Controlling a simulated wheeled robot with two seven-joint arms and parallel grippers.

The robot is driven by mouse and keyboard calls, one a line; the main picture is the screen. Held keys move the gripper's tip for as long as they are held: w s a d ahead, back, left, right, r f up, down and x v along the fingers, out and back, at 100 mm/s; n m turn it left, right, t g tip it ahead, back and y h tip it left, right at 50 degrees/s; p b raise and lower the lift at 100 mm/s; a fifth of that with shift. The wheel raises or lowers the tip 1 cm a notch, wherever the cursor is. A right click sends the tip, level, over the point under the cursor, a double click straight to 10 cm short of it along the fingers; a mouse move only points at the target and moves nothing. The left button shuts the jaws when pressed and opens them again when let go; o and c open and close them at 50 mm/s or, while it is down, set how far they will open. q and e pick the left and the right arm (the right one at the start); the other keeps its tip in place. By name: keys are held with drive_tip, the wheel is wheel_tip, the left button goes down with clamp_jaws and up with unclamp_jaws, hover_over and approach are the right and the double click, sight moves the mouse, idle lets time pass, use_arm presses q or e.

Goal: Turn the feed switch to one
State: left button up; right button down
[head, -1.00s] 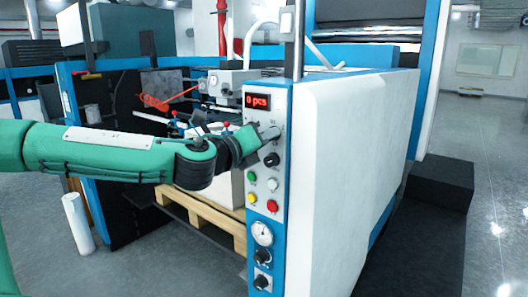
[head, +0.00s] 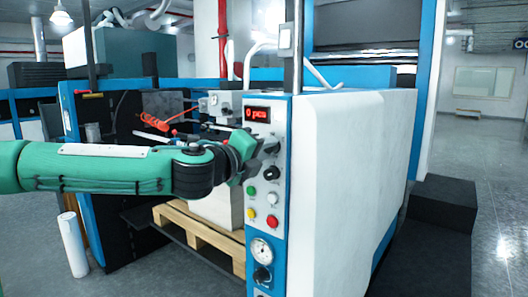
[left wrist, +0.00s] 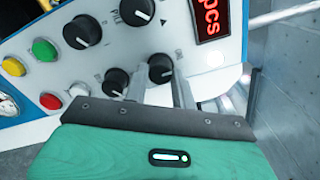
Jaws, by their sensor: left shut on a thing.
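The control panel (head: 280,195) is on the near edge of a white and blue machine. My left gripper (head: 267,149) is at its upper part, just under the red "0 pcs" display. In the left wrist view its two grey fingers (left wrist: 167,84) stand on either side of a black knob (left wrist: 161,67) and are shut on it. Another black knob (left wrist: 116,81) is just left of the fingers, with more knobs beyond. The markings around the held knob are too small or hidden to read, so its setting is unclear. My right gripper is not in view.
Below the hand, the panel has a free black knob (head: 270,173), green, white, yellow and red buttons, and a gauge (head: 261,249). A wooden pallet (head: 205,236) with a pale stack is left of the panel. A white roll (head: 73,245) stands on the floor.

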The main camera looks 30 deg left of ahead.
use_arm(q)
drive_tip(key=o, duration=1)
drive_tip(key=s+a+b, duration=0.1)
drive_tip(key=s+b, duration=0.1)
drive_tip(key=s, duration=1.1)
drive_tip(key=shift+s, duration=0.35)
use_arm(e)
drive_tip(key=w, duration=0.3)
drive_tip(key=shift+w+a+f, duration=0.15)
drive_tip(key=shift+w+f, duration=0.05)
use_arm(q)
drive_tip(key=shift+a, duration=0.1)
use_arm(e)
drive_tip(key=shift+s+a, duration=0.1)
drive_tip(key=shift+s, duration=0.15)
